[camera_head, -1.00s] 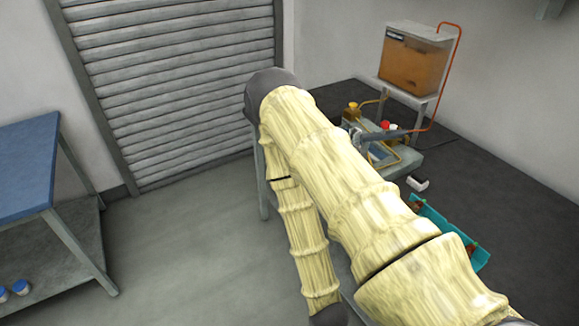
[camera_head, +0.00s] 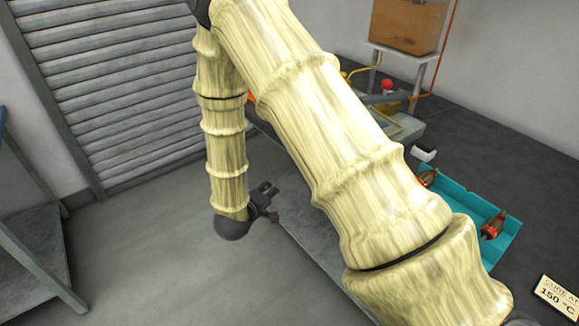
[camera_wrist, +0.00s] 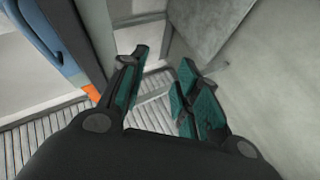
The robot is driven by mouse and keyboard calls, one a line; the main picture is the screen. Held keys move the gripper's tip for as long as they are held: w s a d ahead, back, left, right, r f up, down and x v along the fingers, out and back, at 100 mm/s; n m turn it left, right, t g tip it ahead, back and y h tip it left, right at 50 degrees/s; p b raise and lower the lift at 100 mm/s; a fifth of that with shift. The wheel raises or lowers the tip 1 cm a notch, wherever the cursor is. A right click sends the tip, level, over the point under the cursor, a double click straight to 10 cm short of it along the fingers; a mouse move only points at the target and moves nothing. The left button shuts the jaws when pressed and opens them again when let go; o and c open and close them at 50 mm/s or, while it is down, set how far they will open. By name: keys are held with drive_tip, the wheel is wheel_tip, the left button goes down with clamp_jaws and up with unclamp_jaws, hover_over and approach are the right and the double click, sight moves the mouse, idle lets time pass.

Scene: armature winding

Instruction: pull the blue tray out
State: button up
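The blue tray (camera_head: 462,190), teal in colour, lies on the dark bench top at the right of the head view. Dark armatures with orange-red parts (camera_head: 493,226) lie in it. My own arm covers the tray's left part. My gripper (camera_head: 270,197) hangs left of the bench's front edge, well away from the tray, with my arm between them. In the wrist view my gripper (camera_wrist: 165,62) has its teal-padded fingers spread, with nothing between them. The tray is not recognisable in the wrist view.
A small white-and-black block (camera_head: 424,153) sits behind the tray. A "CURE AT 150 °C" sign (camera_head: 557,299) stands at right. An amber tank (camera_head: 410,24) is at the back. The floor (camera_head: 140,260) left of my gripper is clear. A blue curved part (camera_wrist: 48,38) shows in the wrist view.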

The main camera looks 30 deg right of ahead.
wheel_tip(320, 180, up, 13)
drive_tip(key=w+m+g+h+b, duration=0.2)
drive_tip(key=g+h+b, duration=0.45)
drive_tip(key=b, duration=0.35)
drive_tip(key=d+f, duration=0.1)
drive_tip(key=d, duration=0.9)
drive_tip(key=shift+w+d+f+y+b, duration=0.2)
drive_tip(key=shift+f+y+b, duration=0.1)
drive_tip(key=shift+f+y, duration=0.05)
clamp_jaws()
